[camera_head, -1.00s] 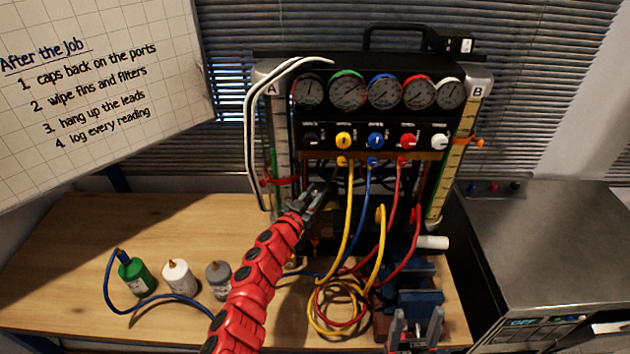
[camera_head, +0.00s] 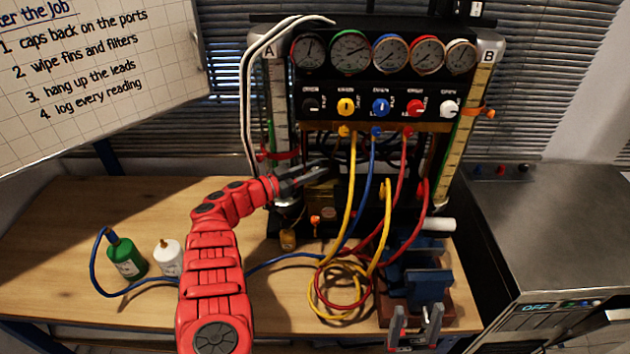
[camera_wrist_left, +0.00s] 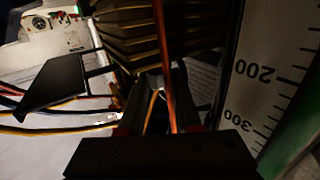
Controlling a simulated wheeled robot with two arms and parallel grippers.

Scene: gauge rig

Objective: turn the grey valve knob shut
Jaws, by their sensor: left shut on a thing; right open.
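The dark grey knob (camera_head: 311,104) is at the left end of the row of coloured knobs on the black gauge panel (camera_head: 330,88). It looks like the grey valve knob, but its turn position is too small to read. My left gripper (camera_head: 322,170) is below the panel, apart from that knob, pointing right beside tube A. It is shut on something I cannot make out. In the left wrist view its jaws (camera_wrist_left: 160,105) are dark, with a thin orange strip (camera_wrist_left: 163,60) crossing between them. My right gripper (camera_head: 415,326) is open and empty at the bottom edge.
A blue vise (camera_head: 425,285) stands at right. Green (camera_head: 127,262) and white (camera_head: 168,258) bottles stand at left. A steel unit (camera_head: 560,220) is further right.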

